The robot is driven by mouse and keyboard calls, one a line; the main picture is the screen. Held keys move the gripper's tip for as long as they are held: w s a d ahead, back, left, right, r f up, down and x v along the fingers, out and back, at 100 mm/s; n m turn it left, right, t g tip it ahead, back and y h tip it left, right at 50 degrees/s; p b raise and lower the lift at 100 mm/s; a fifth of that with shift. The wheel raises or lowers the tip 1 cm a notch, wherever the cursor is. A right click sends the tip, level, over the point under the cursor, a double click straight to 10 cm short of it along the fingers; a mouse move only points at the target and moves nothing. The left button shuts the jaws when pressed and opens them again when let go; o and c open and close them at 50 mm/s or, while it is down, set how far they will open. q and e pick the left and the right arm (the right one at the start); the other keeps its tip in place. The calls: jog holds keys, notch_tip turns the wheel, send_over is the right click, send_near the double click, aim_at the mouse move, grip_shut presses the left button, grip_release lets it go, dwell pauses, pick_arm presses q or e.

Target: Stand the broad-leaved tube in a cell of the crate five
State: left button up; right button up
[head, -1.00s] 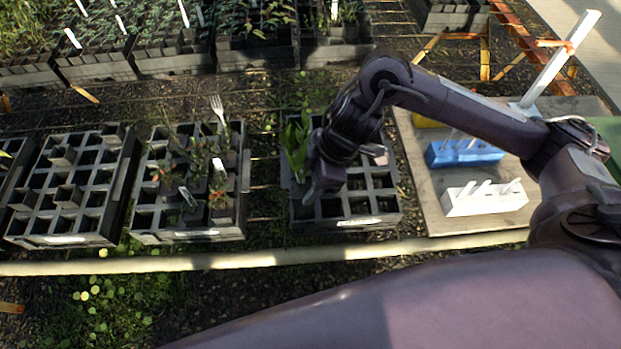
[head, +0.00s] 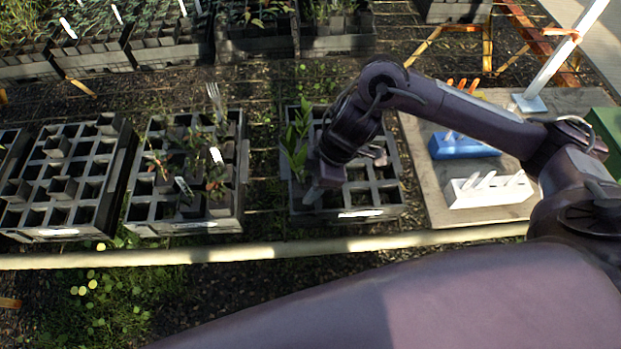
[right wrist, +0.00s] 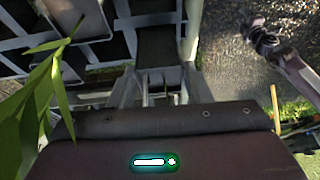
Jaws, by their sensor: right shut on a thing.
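The broad-leaved tube shows by its long green leaves (head: 294,150), which rise at the left of my right gripper (head: 313,192). The same leaves (right wrist: 45,95) hang close to the camera at the left of the right wrist view. My right gripper is shut on this tube, low over the near left part of a grey crate (head: 362,214). The tube's body and foot are hidden by the gripper, so I cannot tell whether it is in a cell. No number is readable on the crate.
Left of it stands a grey crate (head: 190,229) with several reddish plants, a white label and a fork. Farther left is a crate (head: 62,234) with several tubes. A board (head: 432,203) at the right bears blue and white blocks. A pale rail (head: 250,253) runs in front.

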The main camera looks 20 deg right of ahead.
jog(key=shift+f+b, duration=0.55)
jog(key=shift+f, duration=0.85)
jog(key=o, duration=1.5)
jog(key=shift+c, duration=0.2)
jog(key=v, duration=0.7)
jog(key=shift+r, duration=0.4)
jog(key=shift+d, duration=0.1)
